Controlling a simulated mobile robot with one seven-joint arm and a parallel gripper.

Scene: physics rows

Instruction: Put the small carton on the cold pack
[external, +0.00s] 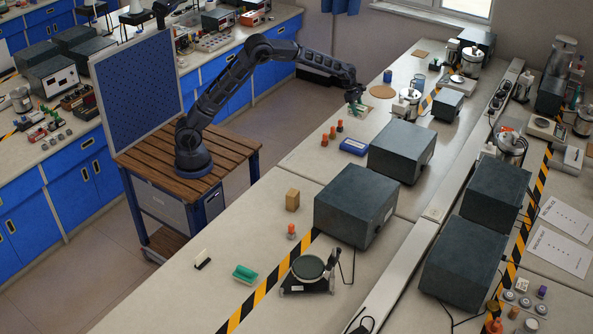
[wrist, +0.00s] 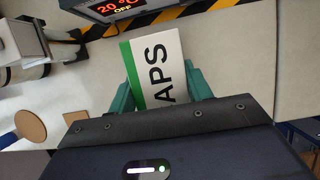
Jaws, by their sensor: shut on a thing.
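The small carton (wrist: 156,68) is white with a green edge and dark letters reading "APS" in the wrist view. My gripper (wrist: 160,88) has green fingers on both sides of the carton and is shut on it. In the external view, my gripper (external: 357,106) is above the long bench, where the carton is too small to make out clearly. A flat blue pack with a white label (external: 354,146), apparently the cold pack, lies on the bench below and nearer the camera, apart from my gripper. It is not seen in the wrist view.
Large dark grey boxes (external: 402,150) stand beside the blue pack. Orange and dark small bottles (external: 332,132) stand to its left. A round wooden disc (external: 382,91) lies beyond my gripper. A device with a lit display (wrist: 118,8) is at the wrist view's top. Bench around the pack's front is clear.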

